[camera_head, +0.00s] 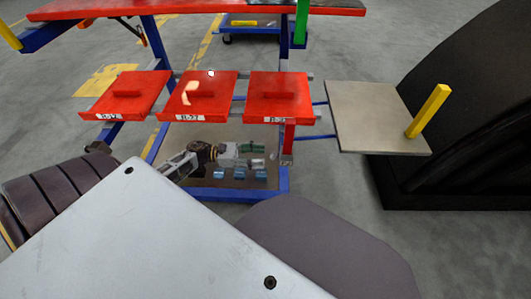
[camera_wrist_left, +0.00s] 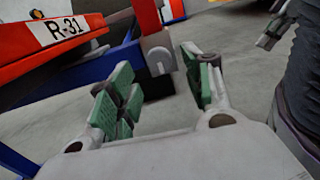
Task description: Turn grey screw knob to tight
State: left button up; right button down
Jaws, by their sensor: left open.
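The grey screw knob (camera_wrist_left: 157,52) is at the lower end of a red upright post in the left wrist view. In the head view the knob (camera_head: 287,160) is small, just under the short red post. My left gripper (camera_head: 256,155) comes in from the left, open, with its green pads to the left of the knob and apart from it. In the left wrist view the pads of my left gripper (camera_wrist_left: 162,90) stand on either side of the line to the knob, with nothing between them. I cannot read the knob's turn angle.
Three red trays (camera_head: 201,97) lie on the blue-legged rack, close above my left gripper. A label reading R-31 (camera_wrist_left: 66,30) shows on a red edge. A grey plate (camera_head: 370,115) with a yellow post (camera_head: 428,110) is at the right. Several blue blocks (camera_head: 239,173) sit below.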

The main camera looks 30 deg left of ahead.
pick_arm(q)
jog(key=v, duration=0.8)
dwell(0.6)
